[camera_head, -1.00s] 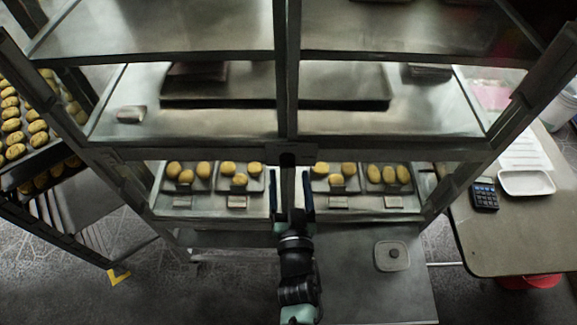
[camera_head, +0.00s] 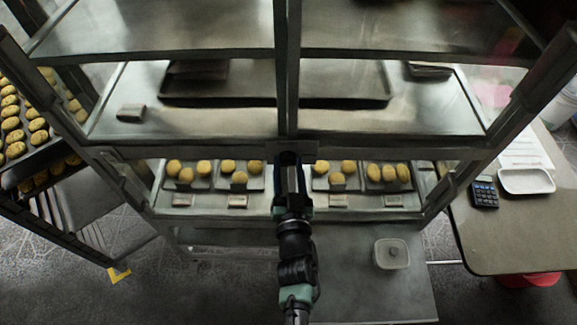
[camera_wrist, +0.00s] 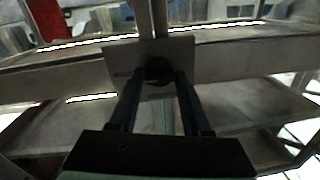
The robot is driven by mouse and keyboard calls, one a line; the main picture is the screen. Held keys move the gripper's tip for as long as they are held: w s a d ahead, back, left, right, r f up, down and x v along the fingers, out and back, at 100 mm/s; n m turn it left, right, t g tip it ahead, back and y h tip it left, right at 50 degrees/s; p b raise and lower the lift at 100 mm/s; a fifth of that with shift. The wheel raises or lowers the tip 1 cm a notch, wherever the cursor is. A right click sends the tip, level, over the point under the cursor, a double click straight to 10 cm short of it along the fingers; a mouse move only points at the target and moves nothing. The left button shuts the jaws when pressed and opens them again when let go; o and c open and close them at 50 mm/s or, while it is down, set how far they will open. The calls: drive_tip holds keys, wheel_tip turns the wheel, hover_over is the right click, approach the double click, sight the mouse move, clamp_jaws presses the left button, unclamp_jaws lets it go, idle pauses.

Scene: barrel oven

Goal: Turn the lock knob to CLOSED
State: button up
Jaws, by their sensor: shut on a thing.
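The dark round lock knob (camera_wrist: 158,70) sits on a square metal plate (camera_wrist: 120,62) at the centre of the cabinet's front rail. My gripper (camera_wrist: 157,80) reaches up to it from below, with one finger on each side of the knob, and is shut on it. In the head view my gripper (camera_head: 289,162) meets the rail at the middle post and hides most of the knob. I cannot read any lock marking in these frames, so the knob's angle is unclear.
Small trays of round buns (camera_head: 240,180) lie on the shelf behind, left and right of my gripper. A lidded container (camera_head: 391,253) stands on the lower surface to the right. A side table (camera_head: 510,235) holds a calculator (camera_head: 484,194) and white dish (camera_head: 526,181).

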drive_tip(key=shift+d+n, duration=0.1)
drive_tip(key=shift+n, duration=0.2)
clamp_jaws()
drive_tip(key=n, duration=0.3)
drive_tip(key=shift+n, duration=0.3)
drive_tip(key=n+b, duration=0.1)
drive_tip(key=n, duration=0.3)
drive_tip(key=shift+g+h, duration=0.3)
drive_tip(key=n+b, duration=0.1)
drive_tip(key=n, duration=0.4)
drive_tip(key=shift+r+n+h+b, duration=0.1)
drive_tip(key=shift+n+h+b, duration=0.4)
drive_tip(key=shift+n, duration=1.4)
drive_tip(key=shift+a, duration=0.2)
drive_tip(key=o, duration=1.2)
unclamp_jaws()
drive_tip(key=shift+c, duration=0.2)
